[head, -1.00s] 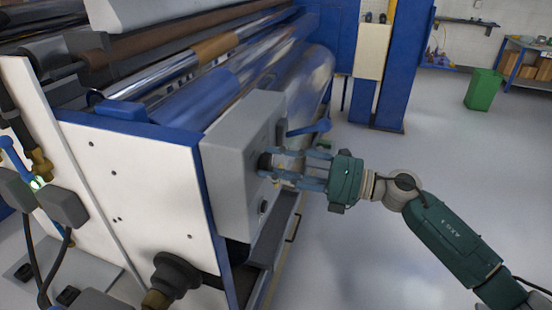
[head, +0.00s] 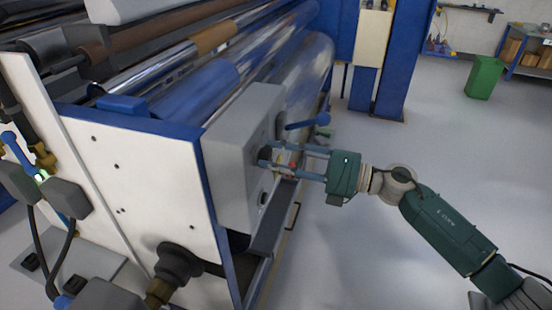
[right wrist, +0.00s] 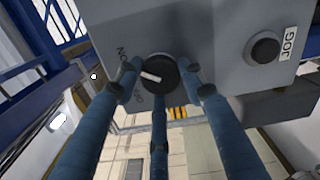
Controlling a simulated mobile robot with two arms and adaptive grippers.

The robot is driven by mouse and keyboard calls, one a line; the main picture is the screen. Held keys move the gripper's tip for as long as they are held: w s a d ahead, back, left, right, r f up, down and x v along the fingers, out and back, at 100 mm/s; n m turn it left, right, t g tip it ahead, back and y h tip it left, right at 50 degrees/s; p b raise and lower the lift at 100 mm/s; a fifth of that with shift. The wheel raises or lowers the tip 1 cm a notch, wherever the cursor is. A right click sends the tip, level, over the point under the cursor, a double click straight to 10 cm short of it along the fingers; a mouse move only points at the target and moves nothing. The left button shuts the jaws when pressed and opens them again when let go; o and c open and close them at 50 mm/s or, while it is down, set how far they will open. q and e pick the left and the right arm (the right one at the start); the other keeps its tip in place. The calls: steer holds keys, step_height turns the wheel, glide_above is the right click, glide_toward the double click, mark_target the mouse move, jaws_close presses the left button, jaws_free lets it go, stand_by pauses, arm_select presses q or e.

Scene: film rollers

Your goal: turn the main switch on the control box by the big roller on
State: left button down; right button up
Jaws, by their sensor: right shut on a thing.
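The grey control box (head: 232,165) is fixed at the end of the machine by the big roller (head: 306,78). In the right wrist view its face (right wrist: 215,45) carries a round black main switch (right wrist: 165,70) with a white pointer line. The pointer aims left, between an ON label (right wrist: 123,54) and a partly hidden label below it. My right gripper (head: 268,156) reaches the box from the right; its blue fingers (right wrist: 160,86) are shut around the switch and partly cover it. My left gripper is not in view.
A black JOG button (right wrist: 264,48) sits on the same face. A blue lever (head: 308,124) sticks out just above my right fingers. The floor (head: 350,250) right of the machine is clear. A green bin (head: 484,78) stands far back.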

steer(key=o, duration=1.1)
steer(key=shift+s+a+f, duration=0.1)
steer(key=shift+s+f, duration=0.2)
steer(key=shift+f, duration=0.15)
steer(key=shift+o, duration=0.2)
steer(key=shift+r, duration=0.2)
steer(key=shift+w, duration=0.1)
steer(key=v, duration=1.2)
steer(key=shift+r, duration=0.1)
